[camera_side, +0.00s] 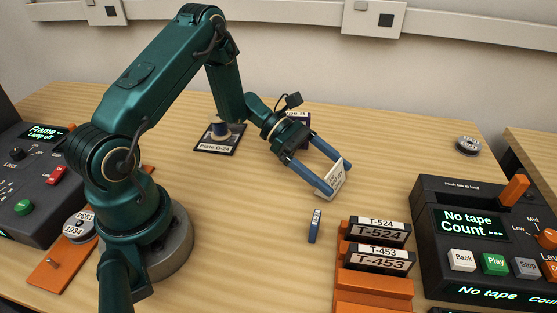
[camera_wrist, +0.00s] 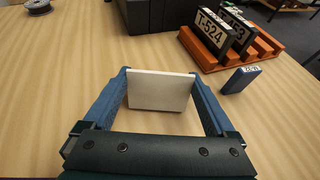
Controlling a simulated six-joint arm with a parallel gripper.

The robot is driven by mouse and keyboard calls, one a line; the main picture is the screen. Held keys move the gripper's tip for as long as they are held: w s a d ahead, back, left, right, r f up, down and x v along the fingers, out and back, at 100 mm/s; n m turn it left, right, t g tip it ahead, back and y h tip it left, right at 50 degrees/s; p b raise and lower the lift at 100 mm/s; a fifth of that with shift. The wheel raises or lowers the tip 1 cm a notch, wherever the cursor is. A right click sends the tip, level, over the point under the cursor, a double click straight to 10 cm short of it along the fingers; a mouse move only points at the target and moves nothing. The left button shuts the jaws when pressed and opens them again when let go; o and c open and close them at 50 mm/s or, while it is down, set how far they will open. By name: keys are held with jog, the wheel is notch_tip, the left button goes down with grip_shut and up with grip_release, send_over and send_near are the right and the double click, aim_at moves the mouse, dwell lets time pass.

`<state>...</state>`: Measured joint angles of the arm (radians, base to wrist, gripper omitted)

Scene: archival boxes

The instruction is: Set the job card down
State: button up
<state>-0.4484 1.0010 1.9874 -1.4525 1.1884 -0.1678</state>
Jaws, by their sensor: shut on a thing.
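The job card (camera_side: 335,177) is a small white card with dark print, too small to read here. My gripper (camera_side: 329,176) is shut on it, one blue finger at each side edge. The card is tilted in the side view and looks to be held above the bare table, though the exact gap is hard to tell. In the wrist view the card's plain pale face (camera_wrist: 160,90) fills the space between the fingertips (camera_wrist: 160,74). The printed face is hidden there.
A small blue labelled box (camera_side: 315,226) stands near the card. An orange rack (camera_side: 373,284) holds boxes T-524 and T-453. A tape player (camera_side: 490,235) is at right, a reel (camera_side: 468,144) at the back. A labelled dark plate (camera_side: 231,146) lies behind.

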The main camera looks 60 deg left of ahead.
jog(key=shift+f, duration=0.3)
jog(key=o, duration=1)
jog(key=shift+r, duration=0.15)
